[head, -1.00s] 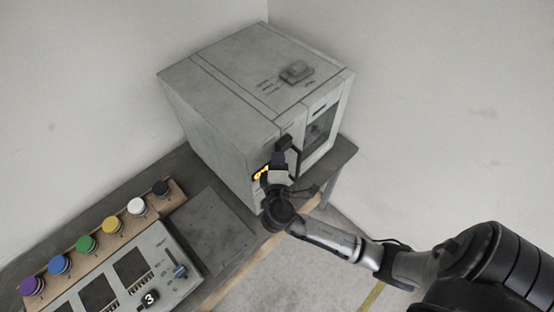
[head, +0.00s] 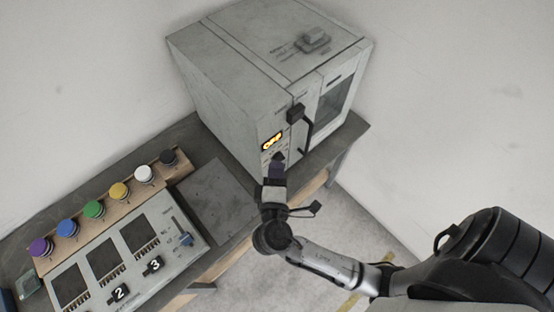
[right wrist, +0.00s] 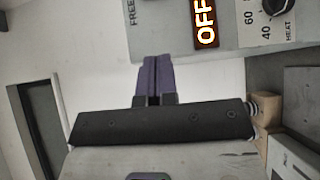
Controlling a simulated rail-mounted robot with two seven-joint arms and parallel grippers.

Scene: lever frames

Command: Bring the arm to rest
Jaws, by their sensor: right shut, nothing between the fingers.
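My right gripper (head: 277,162) has its dark purple fingers closed together and empty. It is in front of the grey cabinet (head: 222,85), below the lit display (head: 272,141). The right wrist view shows the fingers (right wrist: 152,72) pressed together, pointing at the cabinet front, with the display (right wrist: 205,22) reading OFF and a HEAT dial (right wrist: 275,6) beside it. I cannot tell for sure whether the fingertips touch the panel; they look apart from it. My right arm reaches in from the lower right. My left gripper is not in view.
The cabinet has a black door handle (head: 307,128) and stands on a dark bench (head: 340,138). Left of it are a flat grey plate (head: 215,200), a row of coloured knobs (head: 94,209) and a numbered panel (head: 190,258). Floor and wall at right are clear.

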